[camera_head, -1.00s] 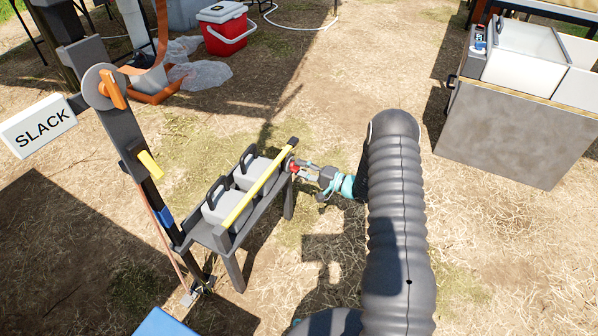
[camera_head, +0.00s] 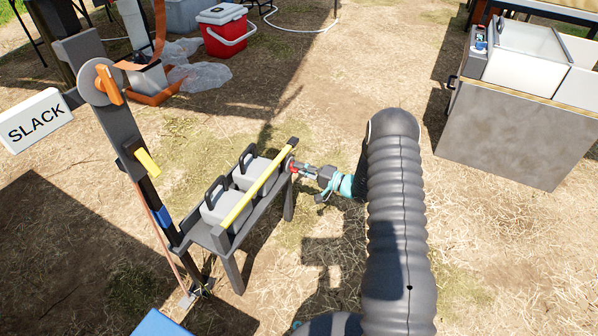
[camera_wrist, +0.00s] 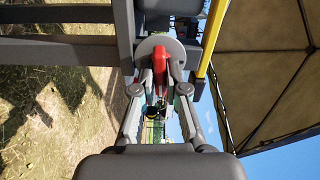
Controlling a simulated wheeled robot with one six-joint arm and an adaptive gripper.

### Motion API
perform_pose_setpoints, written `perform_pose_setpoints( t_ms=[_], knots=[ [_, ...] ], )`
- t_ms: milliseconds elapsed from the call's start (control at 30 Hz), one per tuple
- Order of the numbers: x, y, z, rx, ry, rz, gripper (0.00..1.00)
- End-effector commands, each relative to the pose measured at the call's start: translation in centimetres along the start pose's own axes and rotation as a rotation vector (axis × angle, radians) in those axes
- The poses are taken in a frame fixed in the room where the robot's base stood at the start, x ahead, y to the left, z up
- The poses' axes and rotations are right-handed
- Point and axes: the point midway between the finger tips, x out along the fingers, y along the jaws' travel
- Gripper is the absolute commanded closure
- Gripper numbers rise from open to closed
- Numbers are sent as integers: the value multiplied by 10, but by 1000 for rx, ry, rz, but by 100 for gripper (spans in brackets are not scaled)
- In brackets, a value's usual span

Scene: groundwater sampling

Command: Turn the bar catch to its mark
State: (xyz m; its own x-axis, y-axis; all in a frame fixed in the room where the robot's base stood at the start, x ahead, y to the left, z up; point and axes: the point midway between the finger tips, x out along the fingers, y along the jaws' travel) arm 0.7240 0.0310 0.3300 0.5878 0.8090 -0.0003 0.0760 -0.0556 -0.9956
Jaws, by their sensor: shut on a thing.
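The bar catch is a red handle (camera_wrist: 160,68) on a round grey disc (camera_wrist: 147,46) in the wrist view. In the head view the red catch (camera_head: 291,166) sits at the far end of the grey rack, by the end of the yellow bar (camera_head: 262,184). My gripper (camera_wrist: 160,78) has its two fingers closed on either side of the red handle. In the head view my gripper (camera_head: 299,169) reaches the catch from the right. The handle lies lengthwise between the fingers in the wrist view. I cannot make out the mark.
Two grey containers with black handles, one of them the near container (camera_head: 222,206), stand in the rack (camera_head: 217,240) behind the yellow bar. A post with a "SLACK" sign (camera_head: 35,120) stands left. A grey cabinet (camera_head: 510,135) stands right. The ground between is open.

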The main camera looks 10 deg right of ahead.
Motion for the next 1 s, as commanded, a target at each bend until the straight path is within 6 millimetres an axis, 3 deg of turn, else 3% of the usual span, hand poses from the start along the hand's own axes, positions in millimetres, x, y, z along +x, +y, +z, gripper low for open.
perform_pose_setpoints(
  t_ms=[800,1000],
  knots=[
    [0,5,1,-476,0,0,100],
    [0,0,1,-712,-1,1,100]
  ],
)
